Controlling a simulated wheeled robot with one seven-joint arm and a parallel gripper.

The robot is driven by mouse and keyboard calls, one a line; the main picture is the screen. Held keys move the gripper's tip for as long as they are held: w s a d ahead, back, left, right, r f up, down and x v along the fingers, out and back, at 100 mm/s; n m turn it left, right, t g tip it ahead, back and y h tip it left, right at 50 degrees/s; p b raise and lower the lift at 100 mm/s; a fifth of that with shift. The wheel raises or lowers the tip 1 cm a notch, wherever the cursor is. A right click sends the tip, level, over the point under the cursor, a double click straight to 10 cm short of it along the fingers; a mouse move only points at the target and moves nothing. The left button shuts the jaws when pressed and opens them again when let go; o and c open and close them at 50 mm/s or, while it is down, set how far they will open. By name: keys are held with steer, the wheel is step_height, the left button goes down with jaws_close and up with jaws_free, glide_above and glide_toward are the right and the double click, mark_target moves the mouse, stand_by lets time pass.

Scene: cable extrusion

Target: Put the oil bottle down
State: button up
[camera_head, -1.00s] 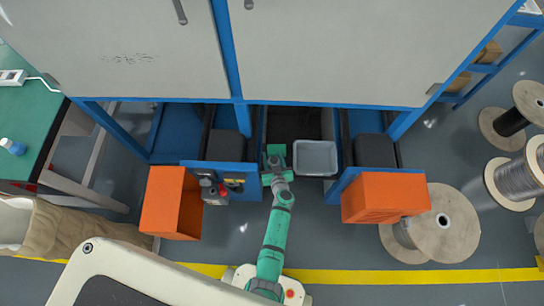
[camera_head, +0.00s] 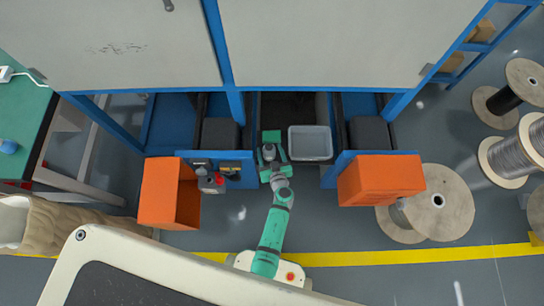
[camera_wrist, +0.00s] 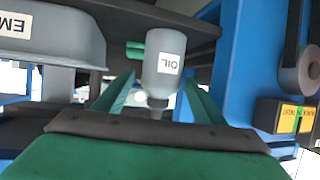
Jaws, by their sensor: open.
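The oil bottle (camera_wrist: 165,62) is a grey bottle with a white "OIL" label, shown upside down in the wrist view. Its narrow neck points toward my gripper's palm in that picture. My gripper (camera_wrist: 158,92) is open, with one green finger on each side of the bottle and visible gaps beside it. In the head view, the dark bottle (camera_head: 269,153) shows between the fingers of my gripper (camera_head: 270,146), left of a grey bin. What its base rests on cannot be told clearly.
The grey bin (camera_head: 310,129) stands close on the right; it also shows in the wrist view (camera_wrist: 55,38). Blue frame posts flank the bay. Orange boxes (camera_head: 158,195) and (camera_head: 380,182) stand on both sides. Cable spools (camera_head: 437,205) are at the right.

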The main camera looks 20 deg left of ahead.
mark_target(270, 154)
steer(key=v, duration=0.7)
steer(key=shift+a, duration=0.1)
steer(key=s+d+r+m+t+h, duration=0.1)
steer(key=s+d+r+m+h, duration=0.1)
steer(key=s+r, duration=0.6)
steer(key=s+d+r+m+t+h, duration=0.1)
steer(key=s+d+r+m+h, duration=0.1)
steer(key=s+d+r, duration=0.3)
steer(key=s+d+r+m+t+h, duration=0.1)
steer(key=s+d+r+h, duration=0.1)
steer(key=s+r, duration=1.1)
step_height(270, 154, up, 7)
steer(key=shift+d+f+m+t, duration=0.2)
steer(key=shift+d+m+t, duration=0.15)
steer(key=shift+d, duration=0.5)
steer(key=shift+h, duration=0.3)
